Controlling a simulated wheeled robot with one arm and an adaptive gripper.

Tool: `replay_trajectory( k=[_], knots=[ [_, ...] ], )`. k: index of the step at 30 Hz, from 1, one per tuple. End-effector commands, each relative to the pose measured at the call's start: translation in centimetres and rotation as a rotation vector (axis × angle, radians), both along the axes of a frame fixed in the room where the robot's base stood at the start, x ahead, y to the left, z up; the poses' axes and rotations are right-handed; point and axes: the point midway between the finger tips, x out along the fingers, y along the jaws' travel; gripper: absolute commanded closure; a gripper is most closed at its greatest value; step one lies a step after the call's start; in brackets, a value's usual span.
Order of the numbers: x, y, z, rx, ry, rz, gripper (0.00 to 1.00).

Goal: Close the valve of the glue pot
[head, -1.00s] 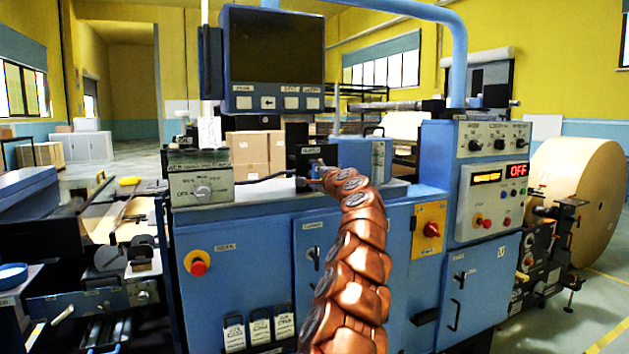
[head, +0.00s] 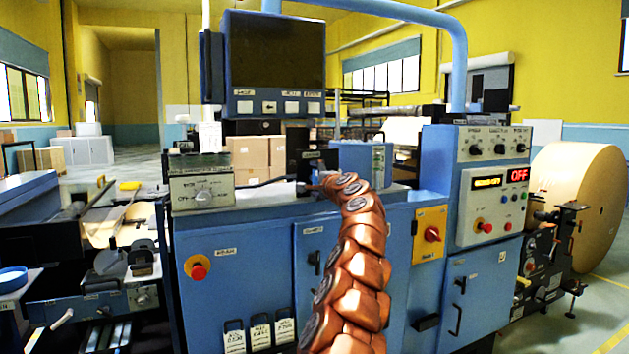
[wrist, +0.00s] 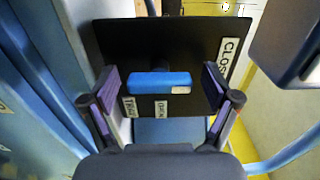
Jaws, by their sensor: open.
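In the wrist view, a blue valve handle (wrist: 158,82) lies crosswise in front of a black plate (wrist: 165,40). The plate carries white labels, one reading "CLOS…" at the right and smaller ones below the handle. My gripper (wrist: 160,88) is open, with a purple-padded finger on each side of the handle. Small gaps show between the handle's ends and the fingers. In the head view, my copper arm reaches toward a small black box (head: 307,160) on the machine top, beside a blue box (head: 362,160). My fingers and the handle cannot be made out there.
A monitor (head: 274,60) hangs above the machine. A grey control box (head: 202,188) stands left on the machine top. A yellow panel with a red switch (head: 432,235) and a control cabinet (head: 490,185) are at right. A kraft roll (head: 580,195) stands farther right.

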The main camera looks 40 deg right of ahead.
Motion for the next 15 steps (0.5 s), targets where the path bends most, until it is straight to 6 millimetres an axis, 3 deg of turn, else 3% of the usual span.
replay_trajectory(
  k=[15],
  knots=[
    [-0.99, 0.17, 0.05, 0.004, 0.0, -0.003, 0.12]
  ],
)
